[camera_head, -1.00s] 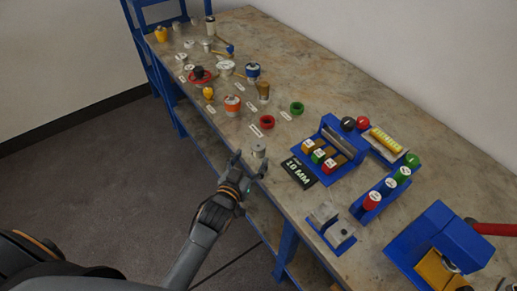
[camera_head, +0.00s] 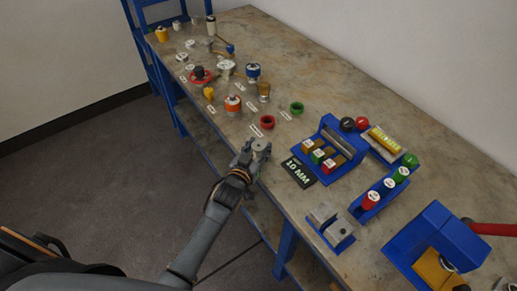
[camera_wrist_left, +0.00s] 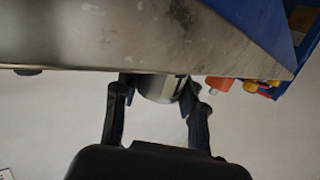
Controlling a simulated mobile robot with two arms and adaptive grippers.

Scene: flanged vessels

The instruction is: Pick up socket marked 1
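A short silvery metal cylinder (camera_head: 261,145), taken to be the socket, stands near the front edge of the bench in the head view. Any mark on it is too small to read. My left gripper (camera_head: 254,156) is at the front of it, with its fingers at either side. In the left wrist view the metal cylinder (camera_wrist_left: 160,88) shows between the two fingers of my left gripper (camera_wrist_left: 158,95). The fingers are apart, and a small gap seems to show at the left finger. Firm contact is not visible. My right gripper is not in view.
A black "10 MM" card (camera_head: 299,171) and a blue block rack (camera_head: 330,150) lie right of the cylinder. A red ring (camera_head: 267,122) is behind it. A blue stand with a grey metal block (camera_head: 331,225) is nearer. The bench front edge runs under my left gripper.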

